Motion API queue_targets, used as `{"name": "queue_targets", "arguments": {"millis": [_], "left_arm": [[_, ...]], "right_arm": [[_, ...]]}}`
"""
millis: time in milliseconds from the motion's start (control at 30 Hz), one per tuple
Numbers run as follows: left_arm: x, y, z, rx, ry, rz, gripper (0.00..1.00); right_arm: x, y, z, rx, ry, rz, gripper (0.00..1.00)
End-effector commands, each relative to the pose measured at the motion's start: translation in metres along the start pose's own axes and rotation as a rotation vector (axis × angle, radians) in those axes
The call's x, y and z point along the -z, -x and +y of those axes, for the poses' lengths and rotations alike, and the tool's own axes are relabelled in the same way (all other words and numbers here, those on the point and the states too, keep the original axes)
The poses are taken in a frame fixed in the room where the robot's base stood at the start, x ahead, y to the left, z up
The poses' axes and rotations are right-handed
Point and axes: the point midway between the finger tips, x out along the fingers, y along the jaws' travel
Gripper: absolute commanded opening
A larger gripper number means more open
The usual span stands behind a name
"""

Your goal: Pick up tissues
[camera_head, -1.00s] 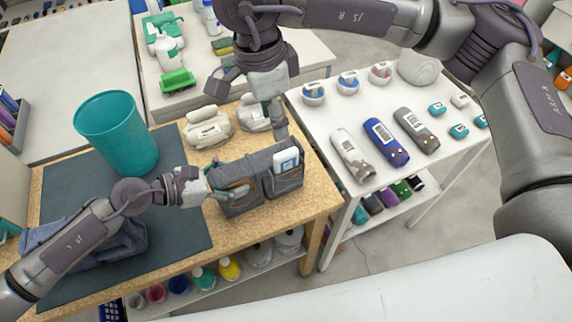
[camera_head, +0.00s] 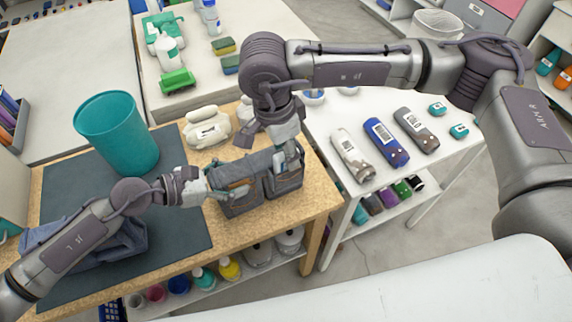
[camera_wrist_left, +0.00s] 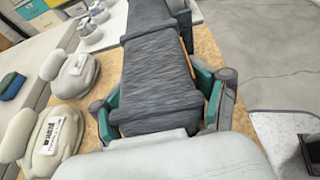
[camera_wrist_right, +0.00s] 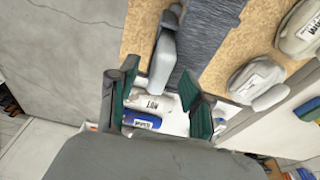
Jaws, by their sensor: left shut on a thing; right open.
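A grey fabric organizer bag (camera_head: 240,200) with front pockets stands on the wooden table. My left gripper (camera_head: 212,190) is shut on its left end; the left wrist view shows the dark fabric (camera_wrist_left: 155,85) between the fingers. In the right wrist view the pale pack (camera_wrist_right: 162,65) is beside the bag, just beyond the tips of my open right gripper (camera_wrist_right: 160,100). I cannot tell whether they touch.
A teal bin (camera_head: 118,135) and folded blue cloth (camera_head: 115,240) are on the dark mat (camera_head: 75,190). A white table (camera_head: 335,122) at right holds grey and blue bottles (camera_head: 385,142). The mat's middle is clear.

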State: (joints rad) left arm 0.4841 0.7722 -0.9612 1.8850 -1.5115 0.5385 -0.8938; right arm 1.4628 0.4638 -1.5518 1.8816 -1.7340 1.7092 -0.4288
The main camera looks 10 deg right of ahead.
Motion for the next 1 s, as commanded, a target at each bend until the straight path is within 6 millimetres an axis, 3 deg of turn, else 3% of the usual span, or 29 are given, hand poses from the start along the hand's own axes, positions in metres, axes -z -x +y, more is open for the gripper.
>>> {"name": "queue_targets", "arguments": {"millis": [100, 300, 600, 867, 1000], "left_arm": [[0.0, 0.0, 0.0, -0.001, -0.001, 0.0, 0.12], [0.0, 0.0, 0.0, -0.001, -0.001, 0.0, 0.12], [0.0, 0.0, 0.0, -0.001, -0.001, 0.0, 0.12], [0.0, 0.0, 0.0, -0.001, -0.001, 0.0, 0.12], [0.0, 0.0, 0.0, -0.001, -0.001, 0.0, 0.12]], "right_arm": [[0.0, -0.013, 0.0, -0.001, 0.0, 0.0, 0.49], [0.0, -0.014, 0.0, 0.0, 0.0, 0.0, 0.49], [0.0, -0.013, 0.0, 0.0, 0.0, 0.0, 0.01], [0.0, -0.013, 0.0, 0.001, 0.0, 0.0, 0.0], [0.001, -0.002, -0.001, 0.002, 0.0, -0.001, 0.0]]}}
